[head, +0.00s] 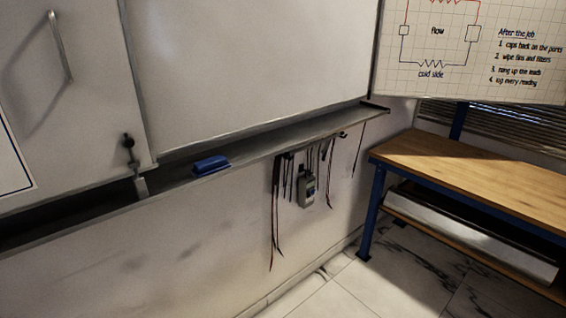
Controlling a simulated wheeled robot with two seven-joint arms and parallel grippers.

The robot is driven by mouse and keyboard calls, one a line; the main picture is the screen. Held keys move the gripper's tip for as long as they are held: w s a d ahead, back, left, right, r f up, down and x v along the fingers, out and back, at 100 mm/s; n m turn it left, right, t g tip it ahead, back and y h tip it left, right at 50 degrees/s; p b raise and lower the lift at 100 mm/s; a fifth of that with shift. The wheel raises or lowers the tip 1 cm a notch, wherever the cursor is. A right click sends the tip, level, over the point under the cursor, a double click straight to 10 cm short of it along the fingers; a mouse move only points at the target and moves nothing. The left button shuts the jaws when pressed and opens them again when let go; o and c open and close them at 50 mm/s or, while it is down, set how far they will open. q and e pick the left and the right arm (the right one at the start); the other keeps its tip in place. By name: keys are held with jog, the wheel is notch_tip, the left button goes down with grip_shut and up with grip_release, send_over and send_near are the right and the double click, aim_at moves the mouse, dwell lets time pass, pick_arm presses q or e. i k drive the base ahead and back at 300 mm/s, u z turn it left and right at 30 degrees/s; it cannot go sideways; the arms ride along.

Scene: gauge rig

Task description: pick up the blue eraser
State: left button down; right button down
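The blue eraser (211,165) lies on the dark narrow ledge (300,135) that runs along the wall below the whiteboard. It is near the front edge of the ledge, left of the middle of the head view. Nothing covers it. Neither of my grippers shows in the head view.
Dark and red leads (274,215) and a grey handheld meter (306,188) hang below the ledge, right of the eraser. A dark handle-like fitting (131,155) is to its left. A wooden workbench (480,165) with blue legs stands at right. The marble floor (400,270) is clear in front.

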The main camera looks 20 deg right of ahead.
aim_at(203, 169)
jog(key=z, duration=0.2)
jog(key=k, duration=1.2)
jog(key=z, duration=0.65)
jog(key=i, duration=0.9)
jog(key=u, duration=0.3)
jog(key=i, duration=0.85)
jog(key=u, duration=0.85)
